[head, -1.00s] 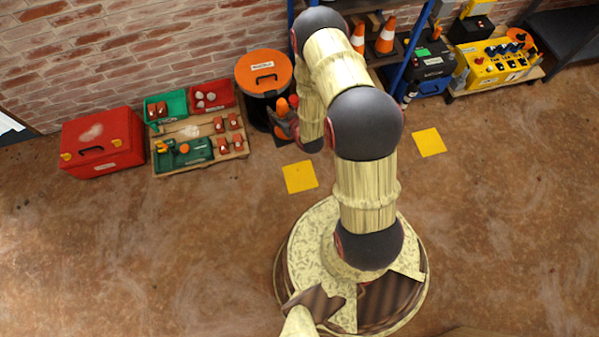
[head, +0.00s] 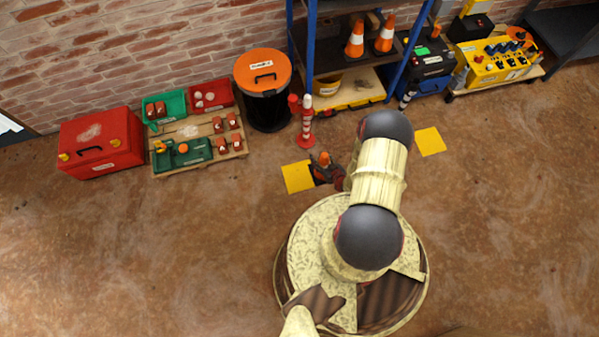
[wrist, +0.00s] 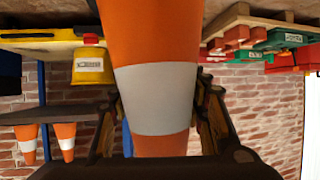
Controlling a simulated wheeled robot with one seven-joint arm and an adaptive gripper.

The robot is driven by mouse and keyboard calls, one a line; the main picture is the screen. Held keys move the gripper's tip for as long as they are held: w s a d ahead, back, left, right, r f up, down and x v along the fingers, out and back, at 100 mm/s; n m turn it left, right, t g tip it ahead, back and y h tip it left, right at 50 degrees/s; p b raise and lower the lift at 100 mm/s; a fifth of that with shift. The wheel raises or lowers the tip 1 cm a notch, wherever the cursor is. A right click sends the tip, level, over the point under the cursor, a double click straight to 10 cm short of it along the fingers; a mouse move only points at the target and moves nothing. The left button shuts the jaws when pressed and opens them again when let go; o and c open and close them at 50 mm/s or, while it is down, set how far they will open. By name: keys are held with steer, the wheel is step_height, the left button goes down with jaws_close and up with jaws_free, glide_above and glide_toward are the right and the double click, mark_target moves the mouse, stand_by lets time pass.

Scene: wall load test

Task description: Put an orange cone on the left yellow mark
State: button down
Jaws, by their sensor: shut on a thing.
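An orange cone with a white band (wrist: 155,100) fills the middle of the wrist view, between the fingers of my gripper (wrist: 158,112). In the head view the cone (head: 323,159) shows small and foreshortened, in my gripper (head: 325,171). My gripper is shut on it, by the right edge of the left yellow mark (head: 296,178). I cannot tell whether the cone's base touches the floor. The right yellow mark (head: 430,141) is bare. Two more orange cones (head: 355,40) (head: 385,36) stand on the shelf; they appear upside down in the wrist view (wrist: 27,142).
A red-and-white post (head: 306,122) stands just behind the left mark. Behind are a black bin with an orange lid (head: 264,95), a blue-framed shelf (head: 296,60), a pallet of trays (head: 205,168) and a red box (head: 101,150). The front left floor is clear.

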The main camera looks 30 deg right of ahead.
glide_toward(310, 168)
steer(key=d, duration=0.1)
steer(key=w+d+f, duration=0.1)
steer(key=w+d, duration=0.1)
steer(key=shift+d+f, duration=0.15)
steer(key=shift+f, duration=0.25)
steer(key=shift+w+f, duration=0.25)
steer(key=w+f+b, duration=0.1)
steer(key=w, duration=0.2)
steer(key=w+a+f+b, duration=0.1)
steer(key=w+f, duration=0.1)
steer(key=w+a+f+b, duration=0.1)
steer(key=w+b, duration=0.1)
steer(key=w, duration=0.1)
steer(key=shift+w+a+f, duration=0.15)
steer(key=shift+w+f, duration=0.1)
steer(key=shift+w, duration=0.1)
steer(key=w+f+b, duration=0.4)
steer(key=f, duration=0.4)
steer(key=shift+w+a, duration=0.15)
steer(key=shift+a, duration=0.15)
steer(key=c, duration=0.9)
jaws_free()
